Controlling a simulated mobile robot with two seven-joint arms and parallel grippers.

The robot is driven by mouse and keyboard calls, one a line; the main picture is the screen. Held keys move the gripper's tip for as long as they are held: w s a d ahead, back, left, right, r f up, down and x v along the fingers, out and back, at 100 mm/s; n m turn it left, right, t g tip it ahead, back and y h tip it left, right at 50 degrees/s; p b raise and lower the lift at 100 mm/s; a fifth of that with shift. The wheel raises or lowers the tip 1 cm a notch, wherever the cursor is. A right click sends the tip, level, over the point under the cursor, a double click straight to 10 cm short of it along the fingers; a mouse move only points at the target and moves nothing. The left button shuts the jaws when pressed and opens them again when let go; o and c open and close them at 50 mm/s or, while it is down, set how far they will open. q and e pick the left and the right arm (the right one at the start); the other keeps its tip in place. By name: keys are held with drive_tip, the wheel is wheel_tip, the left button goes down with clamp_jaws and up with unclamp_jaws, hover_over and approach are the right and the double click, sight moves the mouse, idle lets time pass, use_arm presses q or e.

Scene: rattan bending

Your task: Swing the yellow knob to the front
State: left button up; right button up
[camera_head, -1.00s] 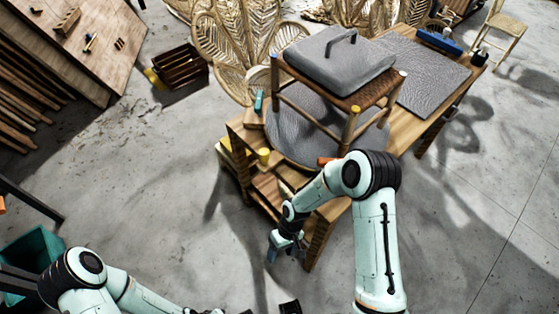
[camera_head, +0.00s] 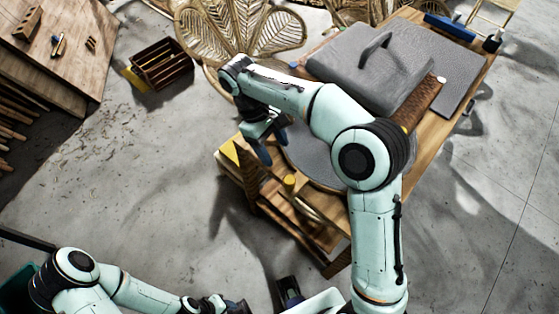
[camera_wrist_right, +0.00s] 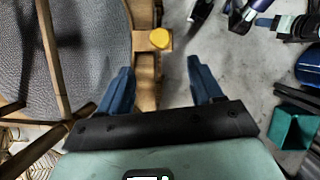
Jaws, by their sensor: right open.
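The yellow knob (camera_head: 289,181) stands at the near left edge of the round grey pad on the wooden bench in the head view. In the right wrist view the yellow knob (camera_wrist_right: 159,38) sits on a wooden piece, just beyond and between the fingertips. My right gripper (camera_head: 273,146) is open and empty, above and behind the knob; its two blue fingers (camera_wrist_right: 160,70) are well apart in the wrist view. My left gripper (camera_head: 236,305) is low at the bottom edge, partly cut off, and its jaws are unclear.
A blue tool (camera_head: 449,27) and a dark bottle lie at the far end. A wooden crate (camera_head: 162,64) is on the floor. Floor left of the bench is free.

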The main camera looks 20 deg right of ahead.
sight(289, 180)
drive_tip(key=b+x, duration=0.2)
drive_tip(key=x, duration=1)
use_arm(q)
drive_tip(key=shift+s+f+b, duration=0.15)
drive_tip(key=shift+s+f, duration=0.1)
drive_tip(key=shift+f, duration=0.45)
drive_tip(key=shift+s+f+b, duration=0.15)
drive_tip(key=shift+s+f, duration=0.05)
drive_tip(key=shift+f, duration=0.45)
use_arm(e)
drive_tip(key=shift+s+d+f, duration=0.1)
drive_tip(key=shift+s+f, duration=0.05)
drive_tip(key=shift+f, duration=0.5)
clamp_jaws()
use_arm(q)
drive_tip(key=shift+s, duration=0.1)
use_arm(e)
drive_tip(key=shift+s, duration=0.15)
